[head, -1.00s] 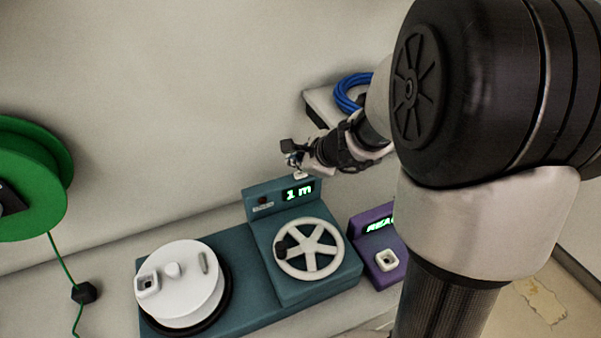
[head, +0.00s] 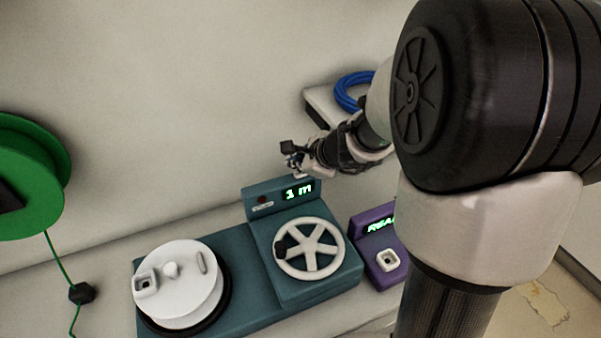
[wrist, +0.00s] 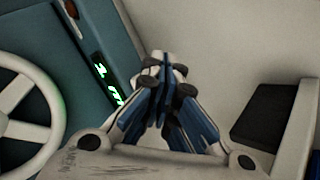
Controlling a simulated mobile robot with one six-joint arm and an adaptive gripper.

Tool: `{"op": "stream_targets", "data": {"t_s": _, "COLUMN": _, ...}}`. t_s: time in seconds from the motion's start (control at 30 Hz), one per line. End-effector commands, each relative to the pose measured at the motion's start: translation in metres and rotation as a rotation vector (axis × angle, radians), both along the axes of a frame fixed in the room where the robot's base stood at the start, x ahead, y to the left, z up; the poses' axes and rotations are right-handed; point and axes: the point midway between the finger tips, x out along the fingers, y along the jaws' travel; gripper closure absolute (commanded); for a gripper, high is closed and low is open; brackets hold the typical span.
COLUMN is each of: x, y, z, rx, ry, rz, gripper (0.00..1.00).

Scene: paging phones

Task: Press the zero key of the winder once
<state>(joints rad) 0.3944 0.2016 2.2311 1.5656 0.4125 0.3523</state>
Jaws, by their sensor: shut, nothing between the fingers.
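The teal winder (head: 290,280) stands on the bench, with a white spoked handwheel (head: 312,249) and a display (head: 298,193) reading "1 m". A small dark red key (head: 262,200) sits left of the display above a pale label; it also shows in the wrist view (wrist: 72,8). My gripper (head: 294,162) is shut and empty, just above and behind the top edge of the winder's display panel. In the wrist view its fingertips (wrist: 163,62) meet over the pale surface to the right of the display (wrist: 108,80), apart from the key.
A white drum (head: 180,282) sits at the winder's left end. A purple device (head: 382,262) stands close on the right. A blue cable coil (head: 352,92) lies on a shelf behind. A green reel (head: 35,185) hangs at the far left.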

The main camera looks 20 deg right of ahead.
Motion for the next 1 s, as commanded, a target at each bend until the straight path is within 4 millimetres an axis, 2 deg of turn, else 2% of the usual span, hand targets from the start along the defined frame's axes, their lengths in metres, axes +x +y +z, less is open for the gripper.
{"op": "stream_targets", "data": {"t_s": 1.0, "x": 0.0, "y": 0.0, "z": -0.01, "rx": 0.0, "ry": 0.0, "rz": 0.0, "gripper": 1.0}}
